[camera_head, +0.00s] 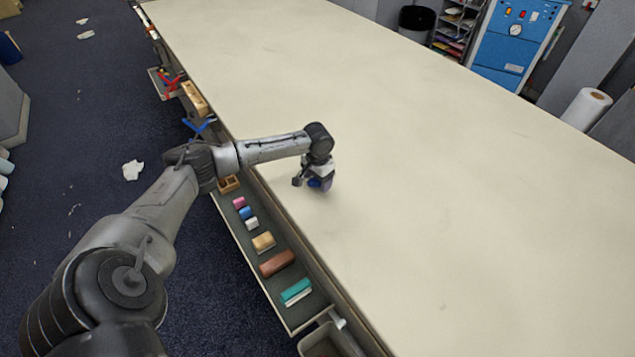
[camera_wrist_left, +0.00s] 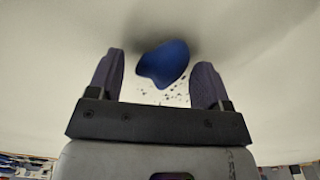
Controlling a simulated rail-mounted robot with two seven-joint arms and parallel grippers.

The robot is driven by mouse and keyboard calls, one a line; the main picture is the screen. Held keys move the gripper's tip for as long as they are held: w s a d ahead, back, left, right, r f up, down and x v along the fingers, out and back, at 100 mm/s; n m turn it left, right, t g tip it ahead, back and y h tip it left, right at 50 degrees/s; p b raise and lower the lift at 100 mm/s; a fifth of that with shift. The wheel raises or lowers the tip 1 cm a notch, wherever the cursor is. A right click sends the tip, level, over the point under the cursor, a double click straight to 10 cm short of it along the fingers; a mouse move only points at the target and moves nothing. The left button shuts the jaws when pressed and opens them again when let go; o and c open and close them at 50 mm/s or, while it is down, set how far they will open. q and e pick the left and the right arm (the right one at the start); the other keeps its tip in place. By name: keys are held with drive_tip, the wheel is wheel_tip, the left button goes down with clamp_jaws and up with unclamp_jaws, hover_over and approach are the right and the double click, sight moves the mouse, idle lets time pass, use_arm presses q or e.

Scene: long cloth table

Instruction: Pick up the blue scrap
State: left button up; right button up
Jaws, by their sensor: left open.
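The blue scrap (camera_wrist_left: 163,64) lies on the cream cloth table (camera_head: 420,170). In the left wrist view it sits between and slightly beyond the two fingertips of my left gripper (camera_wrist_left: 156,72), with a gap on either side. The gripper is open, and small dark specks show on the surface between its fingers. In the head view my left gripper (camera_head: 314,184) is low at the table's left edge, and a bit of the blue scrap (camera_head: 315,183) shows beside it, mostly hidden by the gripper. My right gripper is in neither view.
A tray (camera_head: 292,318) along the table's left side holds chalk-like blocks, including a brown block (camera_head: 277,263) and a teal one (camera_head: 296,290). A blue machine (camera_head: 515,42) and a white roll (camera_head: 586,108) stand beyond the table. The tabletop is otherwise clear.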

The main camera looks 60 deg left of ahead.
use_arm(q)
drive_tip(key=shift+f, duration=0.3)
drive_tip(key=c, duration=1)
drive_tip(key=shift+r, duration=0.1)
